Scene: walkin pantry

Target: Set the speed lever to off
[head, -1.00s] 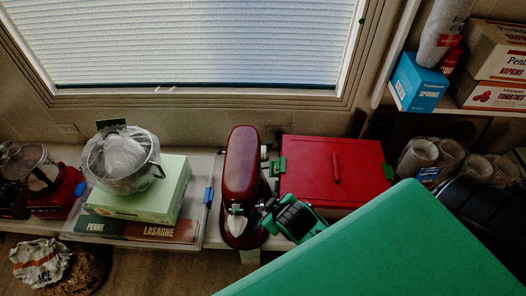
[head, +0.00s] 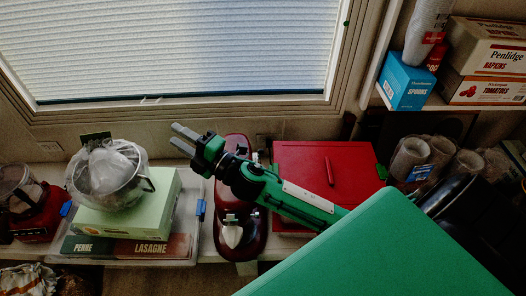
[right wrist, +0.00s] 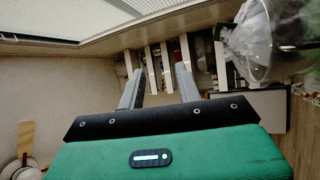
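The red stand mixer (head: 225,225) stands on the counter in the middle of the head view. My right forearm and gripper cross above it and hide its middle. I cannot make out its speed lever. My right gripper (head: 182,139) is raised to the upper left of the mixer, with its two grey fingers apart and nothing between them. In the right wrist view the same open, empty fingers (right wrist: 160,78) point toward a distant shelf, and the mixer does not show. My left gripper is not in view.
Left of the mixer, a bagged metal pot (head: 108,178) sits on a green box (head: 150,207) above pasta boxes (head: 125,246). A red box (head: 300,165) stands right of the mixer. Cups (head: 410,155) are farther right. The window (head: 190,50) is behind the counter.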

